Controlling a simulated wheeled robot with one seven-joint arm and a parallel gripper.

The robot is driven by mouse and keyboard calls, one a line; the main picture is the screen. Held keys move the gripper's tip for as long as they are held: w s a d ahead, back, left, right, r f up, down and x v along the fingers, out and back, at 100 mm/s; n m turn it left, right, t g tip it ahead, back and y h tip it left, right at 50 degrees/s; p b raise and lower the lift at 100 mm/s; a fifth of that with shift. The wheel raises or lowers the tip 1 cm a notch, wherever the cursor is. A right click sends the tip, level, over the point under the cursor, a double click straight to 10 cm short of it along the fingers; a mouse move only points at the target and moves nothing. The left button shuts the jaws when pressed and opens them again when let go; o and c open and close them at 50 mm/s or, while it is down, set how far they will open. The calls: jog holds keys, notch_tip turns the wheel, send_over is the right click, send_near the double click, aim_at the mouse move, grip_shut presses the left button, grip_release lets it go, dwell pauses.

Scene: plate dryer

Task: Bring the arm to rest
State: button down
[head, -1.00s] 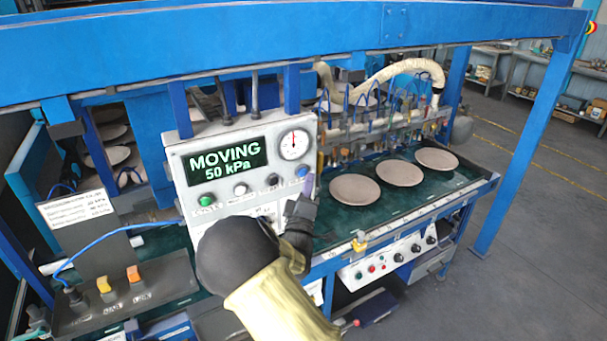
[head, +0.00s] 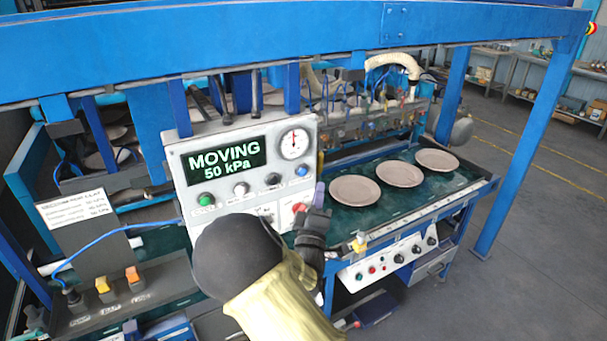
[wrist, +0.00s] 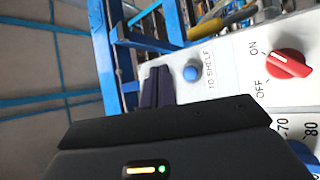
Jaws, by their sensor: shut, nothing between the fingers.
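My gripper (head: 319,192) is shut and empty, in front of the lower right corner of the grey control panel (head: 183,172). Its dark fingers also show in the wrist view (wrist: 156,88), near a blue button (wrist: 190,73) labelled "TO SHELF". No contact with the panel is visible. A red ON/OFF knob (wrist: 289,64) is right of that button, and part of it shows in the head view (head: 299,207). The panel display (head: 223,161) reads "MOVING 50 kPa". My arm hides the panel's lower part.
Several plates, including a near one (head: 354,190), lie on the green bed (head: 420,197) right of my gripper. A blue frame beam (head: 250,40) crosses above, and a blue post (head: 530,140) stands at right. Open floor (head: 550,240) lies beyond.

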jog(key=s+d+f+m+g, duration=0.2)
jog(key=d+f+m+g, duration=0.6)
jog(key=d+f+g, duration=0.3)
jog(key=s+d+m+g+y, duration=0.1)
jog(key=s+d+m+g, duration=0.1)
jog(key=s, duration=0.9)
jog(key=s+d+m+g+y, duration=0.1)
jog(key=s+d+m+g, duration=0.2)
jog(key=s+g, duration=0.4)
jog(key=s+d, duration=0.1)
jog(key=s, duration=0.3)
jog(key=shift+s+d, duration=0.25)
jog(key=shift+s, duration=0.15)
dwell(0.6)
